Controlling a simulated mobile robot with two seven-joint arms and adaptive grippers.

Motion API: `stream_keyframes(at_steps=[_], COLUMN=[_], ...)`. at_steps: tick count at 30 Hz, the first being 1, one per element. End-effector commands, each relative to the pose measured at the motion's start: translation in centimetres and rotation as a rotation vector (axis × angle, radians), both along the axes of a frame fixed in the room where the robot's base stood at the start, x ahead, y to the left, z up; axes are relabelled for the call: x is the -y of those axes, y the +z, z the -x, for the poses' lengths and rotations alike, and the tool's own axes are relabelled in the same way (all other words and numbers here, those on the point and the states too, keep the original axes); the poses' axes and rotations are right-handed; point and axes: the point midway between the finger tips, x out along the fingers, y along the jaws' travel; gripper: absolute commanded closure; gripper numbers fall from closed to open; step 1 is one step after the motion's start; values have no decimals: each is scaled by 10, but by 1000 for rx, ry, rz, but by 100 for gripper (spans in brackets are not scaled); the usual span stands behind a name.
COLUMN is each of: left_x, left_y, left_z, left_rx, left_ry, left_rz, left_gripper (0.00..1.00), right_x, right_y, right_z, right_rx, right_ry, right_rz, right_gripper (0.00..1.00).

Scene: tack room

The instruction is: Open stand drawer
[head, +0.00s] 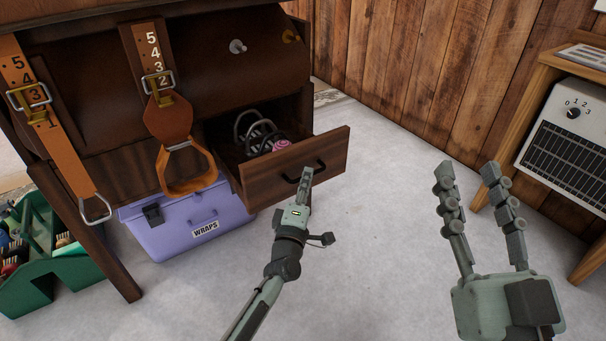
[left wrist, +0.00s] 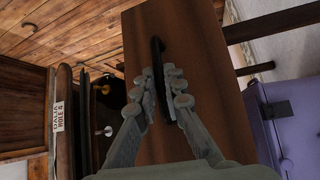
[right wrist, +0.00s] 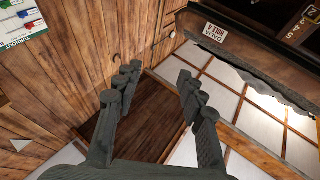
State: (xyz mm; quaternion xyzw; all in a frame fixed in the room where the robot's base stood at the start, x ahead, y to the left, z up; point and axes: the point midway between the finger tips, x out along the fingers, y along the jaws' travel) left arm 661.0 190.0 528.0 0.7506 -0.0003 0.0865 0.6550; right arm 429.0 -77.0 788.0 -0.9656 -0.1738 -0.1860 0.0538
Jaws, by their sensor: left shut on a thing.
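The stand drawer (head: 318,160) is pulled out from the dark wooden stand (head: 80,62), with wire-like bits and a pink round item inside. Its black handle (head: 291,179) is on the front face and also shows in the left wrist view (left wrist: 157,50). My left gripper (head: 306,174) is at the drawer front, its fingers shut around the handle; the left wrist view shows the handle between the fingers (left wrist: 163,98). My right gripper (head: 471,172) is open and empty, held over the floor to the right of the drawer.
A purple box labelled WRAPS (head: 235,215) stands under the stand. A green tote (head: 75,265) is at far left. Stirrup straps (head: 165,105) hang over the stand front. A heater (head: 565,135) sits in a wooden stand at right. The floor between is clear.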

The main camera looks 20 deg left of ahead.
Motion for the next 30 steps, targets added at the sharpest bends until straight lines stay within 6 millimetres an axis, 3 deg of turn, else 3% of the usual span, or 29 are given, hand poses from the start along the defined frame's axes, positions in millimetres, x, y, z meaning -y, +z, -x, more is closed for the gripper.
stream_keyframes(at_steps=[12, 25, 26, 30], left_x=[18, 19, 19, 19], left_y=[0, 0, 0, 0], left_z=[14, 15, 15, 15], left_rx=[0, 1, 1, 1], left_ry=[0, 1, 1, 1], left_rz=[-1, -1, -1, -1], left_gripper=[100, 100, 88, 71], right_x=[3, 3, 3, 3], right_y=[-23, -26, -26, -26], right_z=[-10, -11, -11, -11], right_rx=[-119, -129, -129, -128], right_ry=[-12, -14, -14, -14], right_rz=[56, 61, 61, 61], right_gripper=[60, 60, 60, 60])
